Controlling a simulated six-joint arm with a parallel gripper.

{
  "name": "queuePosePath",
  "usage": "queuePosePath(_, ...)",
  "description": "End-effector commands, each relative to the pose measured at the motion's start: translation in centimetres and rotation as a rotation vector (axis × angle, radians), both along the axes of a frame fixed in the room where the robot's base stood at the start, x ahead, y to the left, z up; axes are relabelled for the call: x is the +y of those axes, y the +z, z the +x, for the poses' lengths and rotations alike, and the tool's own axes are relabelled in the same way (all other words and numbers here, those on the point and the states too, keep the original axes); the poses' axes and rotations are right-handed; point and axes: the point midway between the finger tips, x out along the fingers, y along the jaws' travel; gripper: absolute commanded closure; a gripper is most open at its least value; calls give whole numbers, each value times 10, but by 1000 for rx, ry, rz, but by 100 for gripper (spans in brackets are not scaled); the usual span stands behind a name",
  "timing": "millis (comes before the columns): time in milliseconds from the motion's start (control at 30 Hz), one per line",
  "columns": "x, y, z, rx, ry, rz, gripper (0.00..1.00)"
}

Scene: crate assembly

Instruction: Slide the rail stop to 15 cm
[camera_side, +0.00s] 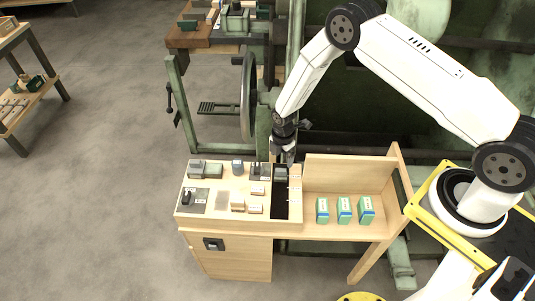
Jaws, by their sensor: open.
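A dark rail slot (280,206) runs front to back along the right part of the wooden bench top. A grey block that looks like the rail stop (281,173) sits at the far end of the slot. A light strip with small marks (295,200) lies along the slot's right side; its numbers are too small to read. My gripper (287,160) points down just above the far end of the slot, close to the grey block. Its jaws are open. I cannot tell whether they touch the block or stand around it.
Left of the slot lie several grey metal fixtures (210,171) and small wooden blocks (237,206). Three green boxes (344,210) stand on the lower shelf at right, before an upright wooden panel (345,172). A green machine with a handwheel (248,98) stands behind.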

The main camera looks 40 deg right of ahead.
Motion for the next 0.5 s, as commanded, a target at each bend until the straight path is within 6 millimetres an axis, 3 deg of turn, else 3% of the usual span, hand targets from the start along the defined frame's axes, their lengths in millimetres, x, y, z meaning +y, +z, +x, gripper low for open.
queuePosePath(300, 1, 0, -1, 0, 454, 0, 9)
queuePosePath(500, 1, 0, -1, 0, 663, 0, 9)
